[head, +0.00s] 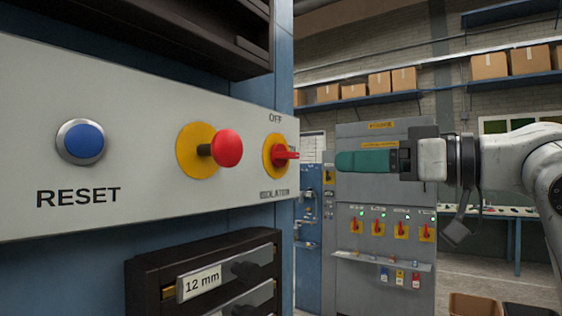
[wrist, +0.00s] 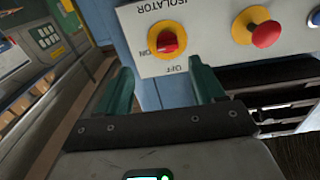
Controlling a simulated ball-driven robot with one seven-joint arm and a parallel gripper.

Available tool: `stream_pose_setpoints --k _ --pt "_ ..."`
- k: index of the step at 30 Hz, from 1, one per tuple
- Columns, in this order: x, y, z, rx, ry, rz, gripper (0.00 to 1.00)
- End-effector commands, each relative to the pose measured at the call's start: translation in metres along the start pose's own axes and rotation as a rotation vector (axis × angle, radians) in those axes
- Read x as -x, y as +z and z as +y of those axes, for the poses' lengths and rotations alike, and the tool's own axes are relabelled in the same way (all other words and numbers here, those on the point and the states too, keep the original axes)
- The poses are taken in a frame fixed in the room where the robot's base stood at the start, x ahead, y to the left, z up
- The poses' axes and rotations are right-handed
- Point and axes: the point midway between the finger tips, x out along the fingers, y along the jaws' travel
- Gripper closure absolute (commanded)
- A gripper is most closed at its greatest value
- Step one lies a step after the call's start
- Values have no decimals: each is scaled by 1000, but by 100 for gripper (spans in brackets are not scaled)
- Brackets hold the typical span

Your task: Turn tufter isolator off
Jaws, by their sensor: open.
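The isolator is a red rotary handle on a round yellow plate (head: 268,155) at the right end of a pale panel (head: 120,150). OFF is printed above it. In the head view the handle lies sideways, not towards OFF. The isolator also shows, upside down, in the wrist view (wrist: 168,41), with ON at its left and OFF below it; the handle appears turned towards ON. My gripper (head: 340,162) has green fingers and is apart from the handle, to its right in the head view. In the wrist view my gripper (wrist: 161,72) is open and empty, facing the isolator.
A red mushroom button (head: 227,148) on yellow sits beside the isolator, with a blue RESET button (head: 82,141) further left. Drawers (head: 205,275) marked 12 mm project below the panel. A grey cabinet (head: 385,275) with several similar switches stands behind my gripper.

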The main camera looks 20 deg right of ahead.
Motion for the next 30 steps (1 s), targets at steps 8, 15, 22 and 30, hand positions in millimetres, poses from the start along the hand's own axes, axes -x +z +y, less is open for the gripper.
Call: stream_pose_setpoints --k 8,15,22,30 --pt "-8 -15 -10 24 -19 -5 32" --pt "-48 -15 -11 23 -20 -6 32" --pt "-86 -14 -11 23 -18 -5 32" --pt "-105 -13 -11 24 -16 -4 32"
